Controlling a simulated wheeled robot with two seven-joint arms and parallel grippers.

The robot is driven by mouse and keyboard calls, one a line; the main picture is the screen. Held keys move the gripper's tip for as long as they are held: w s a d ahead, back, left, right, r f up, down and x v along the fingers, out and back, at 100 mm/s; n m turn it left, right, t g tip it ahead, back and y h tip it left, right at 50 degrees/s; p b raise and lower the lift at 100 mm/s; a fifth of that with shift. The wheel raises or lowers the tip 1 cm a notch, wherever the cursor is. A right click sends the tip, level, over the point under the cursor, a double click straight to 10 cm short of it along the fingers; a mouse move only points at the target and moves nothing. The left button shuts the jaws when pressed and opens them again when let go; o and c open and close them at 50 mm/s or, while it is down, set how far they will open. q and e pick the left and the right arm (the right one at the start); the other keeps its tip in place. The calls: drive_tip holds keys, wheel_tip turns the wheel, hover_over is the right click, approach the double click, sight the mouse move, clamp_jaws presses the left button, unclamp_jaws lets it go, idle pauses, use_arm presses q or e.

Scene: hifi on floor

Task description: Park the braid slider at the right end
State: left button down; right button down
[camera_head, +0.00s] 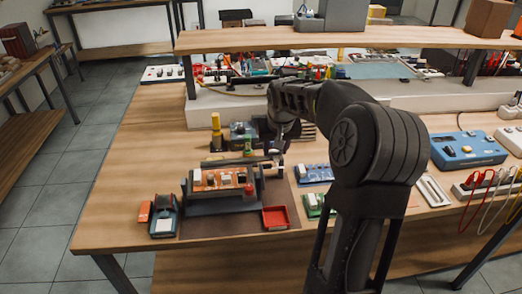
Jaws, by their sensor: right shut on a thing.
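A thin dark rail (232,162) runs left to right above an orange circuit board (220,179) in a dark holder on the workbench. My right gripper (279,152) points down at the right end of this rail. Its jaws are shut on a small part there, which I take to be the braid slider; the fingers mostly hide it, so its exact place along the rail is hard to tell. My left gripper is not in view.
A red tray (275,217) lies right of the holder, and a blue-grey device (164,216) lies left of it. A yellow-topped post (216,132) stands behind. Green and blue boards (316,174) lie to the right.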

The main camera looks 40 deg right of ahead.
drive_tip(key=shift+s+d, duration=0.3)
drive_tip(key=shift+d, duration=0.15)
drive_tip(key=c, duration=0.8)
unclamp_jaws()
drive_tip(key=shift+s+d, duration=0.1)
drive_tip(key=shift+c, duration=0.2)
drive_tip(key=shift+r, duration=0.15)
drive_tip(key=v, duration=0.7)
drive_tip(key=shift+r+b, duration=0.25)
drive_tip(key=shift+b, duration=0.05)
drive_tip(key=shift+s, duration=0.1)
